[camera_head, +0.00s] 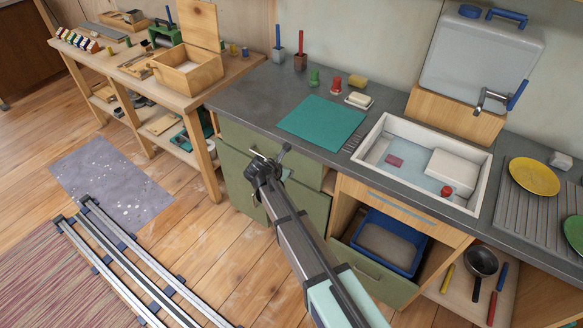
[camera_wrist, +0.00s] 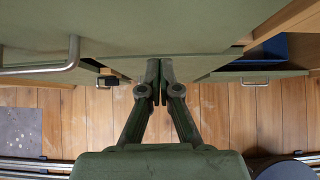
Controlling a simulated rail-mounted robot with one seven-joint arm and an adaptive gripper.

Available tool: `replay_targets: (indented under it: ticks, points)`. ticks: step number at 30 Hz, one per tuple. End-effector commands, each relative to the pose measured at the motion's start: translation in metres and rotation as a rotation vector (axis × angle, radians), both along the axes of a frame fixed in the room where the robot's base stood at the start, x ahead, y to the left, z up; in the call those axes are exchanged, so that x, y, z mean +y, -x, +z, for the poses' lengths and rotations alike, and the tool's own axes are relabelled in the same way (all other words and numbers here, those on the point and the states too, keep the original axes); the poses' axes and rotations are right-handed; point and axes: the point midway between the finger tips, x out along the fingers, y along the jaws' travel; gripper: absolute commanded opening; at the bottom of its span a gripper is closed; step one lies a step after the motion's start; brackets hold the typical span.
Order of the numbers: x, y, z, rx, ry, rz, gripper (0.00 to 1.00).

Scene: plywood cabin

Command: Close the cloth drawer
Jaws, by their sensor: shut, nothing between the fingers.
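The upper green drawer front (camera_head: 235,140) is left of the sink, under the grey counter. Its pale bar handle (camera_head: 257,153) shows just left of my gripper (camera_head: 284,150). In the wrist view, a green front (camera_wrist: 115,35) with a metal handle (camera_wrist: 40,68) spans the upper left. My gripper (camera_wrist: 160,72) is shut and empty, its fingertips close to that front, right of the handle; I cannot tell whether they touch it. No cloth shows, and I cannot tell whether this drawer is fully in.
Under the sink (camera_head: 480,195), a green-fronted drawer (camera_head: 372,272) stands pulled out with a blue tub (camera_head: 405,235) in it. A pan (camera_head: 482,262) is on the shelf to its right. A workbench (camera_head: 190,98) stands at left.

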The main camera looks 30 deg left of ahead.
Motion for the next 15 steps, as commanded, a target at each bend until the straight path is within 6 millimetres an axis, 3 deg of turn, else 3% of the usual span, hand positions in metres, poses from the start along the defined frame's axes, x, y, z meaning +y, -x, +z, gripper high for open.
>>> replay_targets:
  ticks: [6, 15]
  points:
    - [-0.001, 0.039, 0.03, 0.001, -0.001, 0.0, 0.0]
    - [0.001, 0.07, 0.062, 0.003, -0.002, -0.001, 0.0]
